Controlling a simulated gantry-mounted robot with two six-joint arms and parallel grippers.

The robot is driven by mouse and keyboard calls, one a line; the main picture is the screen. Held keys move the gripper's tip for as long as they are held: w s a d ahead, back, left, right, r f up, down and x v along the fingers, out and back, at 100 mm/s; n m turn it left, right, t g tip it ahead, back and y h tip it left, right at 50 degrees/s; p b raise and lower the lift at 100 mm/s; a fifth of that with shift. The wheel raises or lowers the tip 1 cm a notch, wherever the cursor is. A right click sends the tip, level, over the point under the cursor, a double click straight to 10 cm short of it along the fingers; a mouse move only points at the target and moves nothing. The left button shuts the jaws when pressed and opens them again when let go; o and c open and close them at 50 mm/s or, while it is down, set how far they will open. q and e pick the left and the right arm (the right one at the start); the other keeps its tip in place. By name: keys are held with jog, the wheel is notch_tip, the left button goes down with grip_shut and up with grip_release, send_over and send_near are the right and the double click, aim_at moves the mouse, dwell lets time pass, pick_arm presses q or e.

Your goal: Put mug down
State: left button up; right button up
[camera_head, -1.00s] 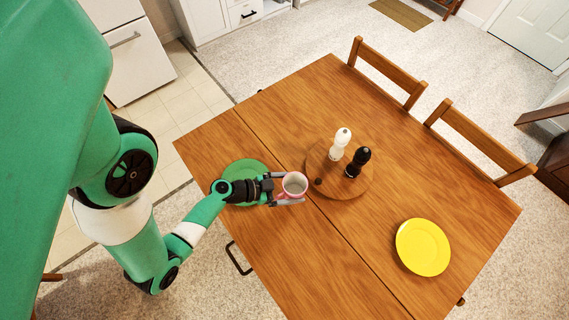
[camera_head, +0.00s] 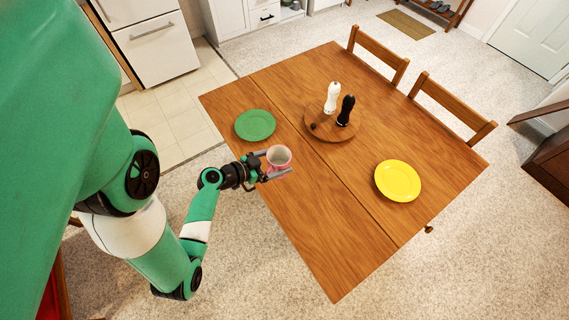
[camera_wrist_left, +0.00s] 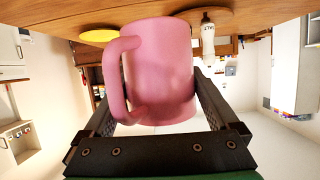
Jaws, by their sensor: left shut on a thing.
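The pink mug (camera_head: 278,158) is in my left gripper (camera_head: 272,170), near the left front edge of the wooden table (camera_head: 310,210) in the head view. The left gripper is shut on the mug. In the left wrist view the pink mug (camera_wrist_left: 160,70) fills the middle, between the two fingers (camera_wrist_left: 155,110), with its handle on the left side. I cannot tell whether the mug's base touches the table. My right gripper is not in view.
A green plate (camera_head: 255,125) lies beyond the mug. A round wooden board (camera_head: 331,124) holds a white mill (camera_head: 332,98) and a black mill (camera_head: 346,111). A yellow plate (camera_head: 398,181) lies to the right. The near table surface is clear. Two chairs (camera_head: 452,105) stand at the far side.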

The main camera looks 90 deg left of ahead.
pick_arm(q)
jog(key=shift+s+a+r, duration=0.1)
jog(key=shift+s+a, duration=0.25)
jog(key=shift+a, duration=0.2)
jog(key=shift+s+d, duration=0.1)
jog(key=shift+d, duration=0.1)
jog(key=shift+d+f+b, duration=0.15)
jog(key=shift+f+b, duration=0.2)
jog(key=w+f+b, duration=0.1)
jog(key=b, duration=0.2)
jog(key=w+f+b, duration=0.1)
jog(key=b, duration=0.2)
jog(key=shift+d+b, duration=0.4)
jog(key=shift+w+d+r, duration=0.4)
jog(key=w+d+f, duration=0.5)
jog(key=w+f, duration=0.2)
jog(key=w, duration=0.1)
jog(key=shift+w+f+b, duration=0.25)
jog(key=shift+w+b, duration=0.1)
